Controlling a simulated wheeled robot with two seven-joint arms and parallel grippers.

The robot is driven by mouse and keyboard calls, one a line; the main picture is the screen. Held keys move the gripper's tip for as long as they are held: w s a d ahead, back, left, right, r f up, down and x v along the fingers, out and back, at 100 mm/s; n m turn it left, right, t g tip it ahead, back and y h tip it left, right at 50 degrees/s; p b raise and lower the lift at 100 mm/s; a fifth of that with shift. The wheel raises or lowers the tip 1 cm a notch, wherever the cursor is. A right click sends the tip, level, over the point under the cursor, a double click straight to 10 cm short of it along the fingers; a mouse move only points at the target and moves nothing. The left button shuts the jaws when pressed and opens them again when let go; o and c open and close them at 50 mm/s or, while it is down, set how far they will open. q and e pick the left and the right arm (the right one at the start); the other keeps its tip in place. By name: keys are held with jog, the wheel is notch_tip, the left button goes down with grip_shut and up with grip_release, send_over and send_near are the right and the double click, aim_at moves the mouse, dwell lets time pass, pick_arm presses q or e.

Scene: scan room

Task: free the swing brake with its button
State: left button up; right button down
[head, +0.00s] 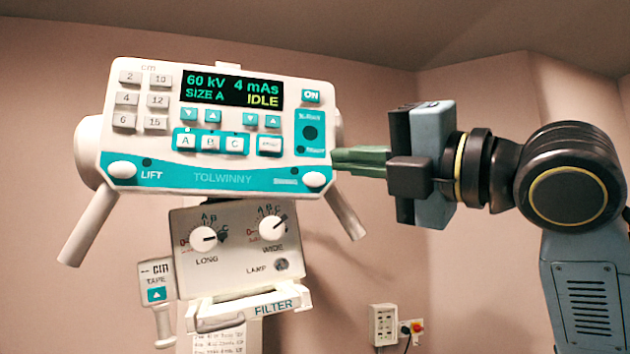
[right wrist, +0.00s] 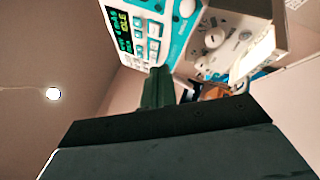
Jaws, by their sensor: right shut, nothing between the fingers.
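The white control head (head: 210,140) carries a teal panel. A white oval button (head: 314,179) sits at the panel's lower right corner, beside a small label too blurred to read. A matching oval button (head: 122,169) at the lower left is marked LIFT. The display (head: 232,90) reads 60 kV, 4 mAs, SIZE A, IDLE. My right gripper (head: 337,161) is shut and empty, its green fingers pointing left at the panel's right edge, slightly above and right of the right oval button. I cannot tell whether the tips touch anything. The right wrist view shows the fingers (right wrist: 158,82) before the panel. My left gripper is not in view.
Below the head hangs a collimator box (head: 240,240) with LONG and WIDE knobs, a LAMP button and a FILTER tray (head: 250,307). White handles (head: 88,228) slant down on both sides. A wall socket box (head: 384,325) is at lower right. Plain wall stands behind.

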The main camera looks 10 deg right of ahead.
jog(key=shift+w, duration=0.15)
jog(key=p, duration=0.2)
send_near(314, 180)
jog(key=shift+w+a+r, duration=0.3)
jog(key=shift+w+a, duration=0.25)
jog(key=shift+a, duration=0.3)
jog(key=shift+w+a+r, duration=0.35)
jog(key=shift+w+a, duration=0.25)
jog(key=shift+a, duration=0.25)
jog(key=shift+w+a+r, duration=0.3)
jog(key=shift+w+a, duration=0.25)
jog(key=shift+a, duration=0.3)
jog(key=shift+w+r+p, duration=0.1)
jog(key=shift+w+p, duration=0.25)
jog(key=shift+p, duration=0.2)
